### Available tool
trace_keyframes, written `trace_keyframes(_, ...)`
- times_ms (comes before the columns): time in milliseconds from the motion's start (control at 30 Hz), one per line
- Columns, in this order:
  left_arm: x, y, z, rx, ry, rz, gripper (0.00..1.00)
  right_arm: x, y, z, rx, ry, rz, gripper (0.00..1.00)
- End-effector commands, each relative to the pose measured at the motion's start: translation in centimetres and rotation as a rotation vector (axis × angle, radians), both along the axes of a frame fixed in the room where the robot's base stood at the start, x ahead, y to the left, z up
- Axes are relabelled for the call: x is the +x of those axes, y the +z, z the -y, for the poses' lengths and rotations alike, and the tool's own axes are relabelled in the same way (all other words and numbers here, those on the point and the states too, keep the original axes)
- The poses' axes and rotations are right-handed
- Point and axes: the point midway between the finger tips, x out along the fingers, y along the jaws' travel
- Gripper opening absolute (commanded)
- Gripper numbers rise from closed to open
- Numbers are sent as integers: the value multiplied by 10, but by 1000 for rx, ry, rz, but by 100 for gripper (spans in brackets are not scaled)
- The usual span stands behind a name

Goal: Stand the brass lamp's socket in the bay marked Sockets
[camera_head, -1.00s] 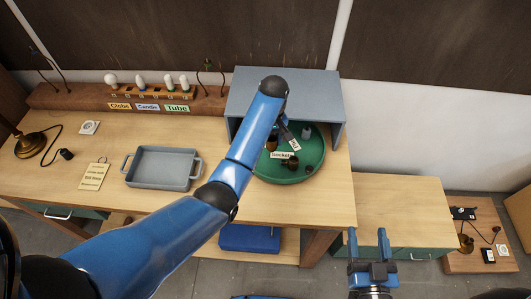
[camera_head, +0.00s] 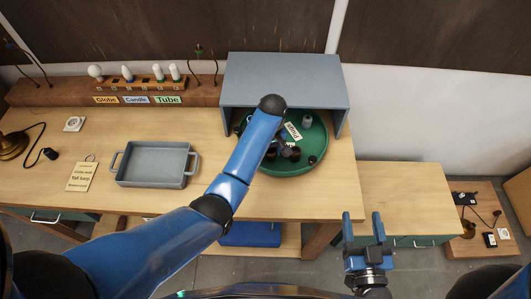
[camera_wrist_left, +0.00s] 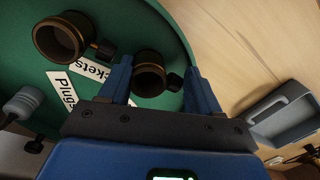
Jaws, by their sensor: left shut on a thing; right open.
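The green round tray (camera_head: 262,168) sits under the grey shelf. My left gripper (camera_wrist_left: 158,85) is over it, shut on a dark socket with a brassy rim (camera_wrist_left: 150,73); in the head view this socket (camera_head: 270,153) is partly hidden by my gripper. Whether it touches the tray floor, I cannot tell. A second, similar socket (camera_wrist_left: 65,38) stands beside it, apart, and shows in the head view (camera_head: 295,154). The Sockets label (camera_wrist_left: 90,68) is partly covered by my finger. The brass lamp (camera_head: 12,146) is at the far left. My right gripper (camera_head: 363,228) is open and empty.
The grey shelf (camera_head: 285,78) roofs the tray's back part. A grey plug (camera_head: 307,121) and the Plugs label (camera_head: 293,131) are in the tray. A grey two-handled bin (camera_head: 154,163) stands left. The bench between bin and green tray is clear.

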Motion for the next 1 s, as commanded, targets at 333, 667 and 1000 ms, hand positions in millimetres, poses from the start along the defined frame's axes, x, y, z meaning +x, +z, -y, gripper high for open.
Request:
trace_keyframes(333, -1, -3, 1, 0, 0, 0, 36, 0, -2, 0, 0, 0, 0, 64)
trace_keyframes(667, -1, -6, 1, 0, 0, 0, 74, 0, -3, 0, 0, 0, 0, 64)
trace_keyframes(1000, 0, 1, 1, -1, 0, 1, 74, 0, -3, 0, 0, 0, 0, 64)
